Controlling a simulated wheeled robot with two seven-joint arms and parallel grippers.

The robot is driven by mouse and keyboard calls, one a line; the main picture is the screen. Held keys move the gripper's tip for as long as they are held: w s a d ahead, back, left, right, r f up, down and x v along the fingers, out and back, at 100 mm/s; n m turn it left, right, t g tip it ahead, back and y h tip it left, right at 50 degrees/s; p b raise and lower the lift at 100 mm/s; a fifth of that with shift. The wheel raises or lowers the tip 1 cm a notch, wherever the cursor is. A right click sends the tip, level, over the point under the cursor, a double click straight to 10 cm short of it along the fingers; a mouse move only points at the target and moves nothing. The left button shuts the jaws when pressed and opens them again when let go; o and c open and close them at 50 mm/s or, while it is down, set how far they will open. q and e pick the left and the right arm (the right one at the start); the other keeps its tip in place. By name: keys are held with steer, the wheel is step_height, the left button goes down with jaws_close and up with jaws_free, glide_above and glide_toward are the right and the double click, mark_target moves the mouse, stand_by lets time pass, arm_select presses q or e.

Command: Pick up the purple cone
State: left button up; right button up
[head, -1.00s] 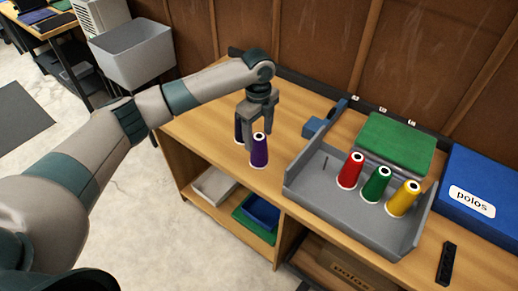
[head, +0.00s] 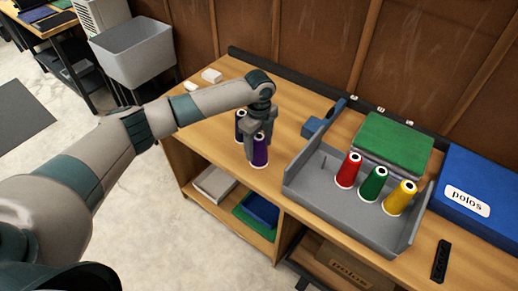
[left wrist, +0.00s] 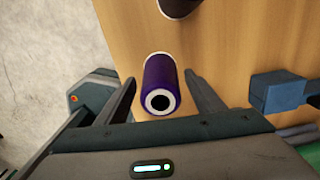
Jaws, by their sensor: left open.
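The purple cone (head: 261,154) stands upright on the wooden bench top, near its front edge. My left gripper (head: 257,141) is over it, pointing down, with its fingers open. In the left wrist view the purple cone (left wrist: 160,80) lies between the two open fingers, with a gap on either side. A second dark cone (head: 240,128) stands just behind and to the left of it, partly hidden by the gripper. My right gripper is not in view.
A grey tray (head: 325,203) to the right holds red (head: 348,171), green (head: 373,185) and yellow (head: 400,198) cones. A blue clamp-like object (head: 318,126) stands behind it. A green stack (head: 393,140) and blue polos box (head: 478,190) are farther right. Bench left of the cones is mostly clear.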

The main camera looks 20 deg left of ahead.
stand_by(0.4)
arm_select(q)
steer(key=c, duration=1.2)
steer(key=shift+r+b, duration=1.4)
steer(key=shift+r, duration=3.65)
